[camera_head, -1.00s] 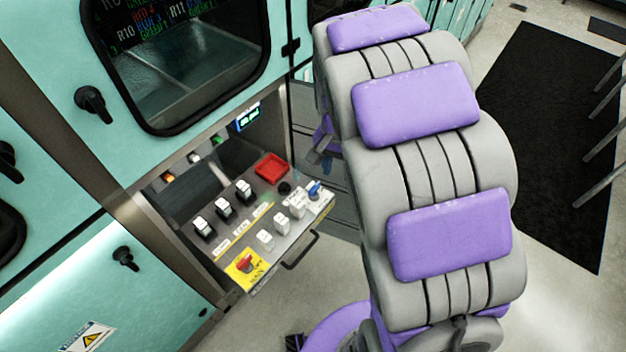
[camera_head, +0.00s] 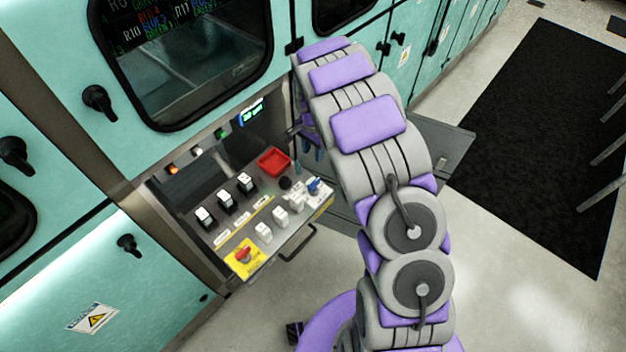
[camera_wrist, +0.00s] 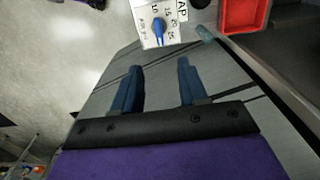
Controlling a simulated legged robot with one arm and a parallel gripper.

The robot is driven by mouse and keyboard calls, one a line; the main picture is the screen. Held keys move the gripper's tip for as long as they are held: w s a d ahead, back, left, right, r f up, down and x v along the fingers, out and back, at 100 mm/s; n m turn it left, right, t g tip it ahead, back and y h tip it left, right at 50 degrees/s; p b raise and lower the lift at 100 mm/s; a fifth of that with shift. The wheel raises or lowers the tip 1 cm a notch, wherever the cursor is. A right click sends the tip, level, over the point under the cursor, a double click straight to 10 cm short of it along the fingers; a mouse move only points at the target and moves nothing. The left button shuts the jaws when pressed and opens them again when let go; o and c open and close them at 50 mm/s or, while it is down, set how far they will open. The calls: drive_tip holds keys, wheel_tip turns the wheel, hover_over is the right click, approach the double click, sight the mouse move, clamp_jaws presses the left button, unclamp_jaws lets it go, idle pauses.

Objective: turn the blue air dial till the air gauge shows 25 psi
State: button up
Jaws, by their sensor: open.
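The blue air dial (camera_head: 314,186) sits at the right corner of the control panel, on a pale plate. In the wrist view the dial (camera_wrist: 158,27) is at the top, with printed numbers around its right side. The air gauge (camera_head: 252,113) is a small lit display in the recess above the panel; its reading is too small to make out. My gripper (camera_wrist: 158,72) shows two blue fingers, apart and empty, with the dial beyond their tips. In the head view my gripper is partly hidden behind my arm, close to the panel's right end.
The panel carries a red tray (camera_head: 274,161), a red knob on a yellow plate (camera_head: 243,256), several black and white switches and a front handle (camera_head: 298,243). Teal cabinet walls stand behind and left. Open floor (camera_head: 520,270) lies to the right.

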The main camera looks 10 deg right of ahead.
sight(314, 182)
wheel_tip(314, 182, down, 16)
drive_tip(key=b, duration=0.3)
drive_tip(key=shift+d+f, duration=0.15)
drive_tip(key=shift+f, duration=0.05)
clamp_jaws()
idle(0.3)
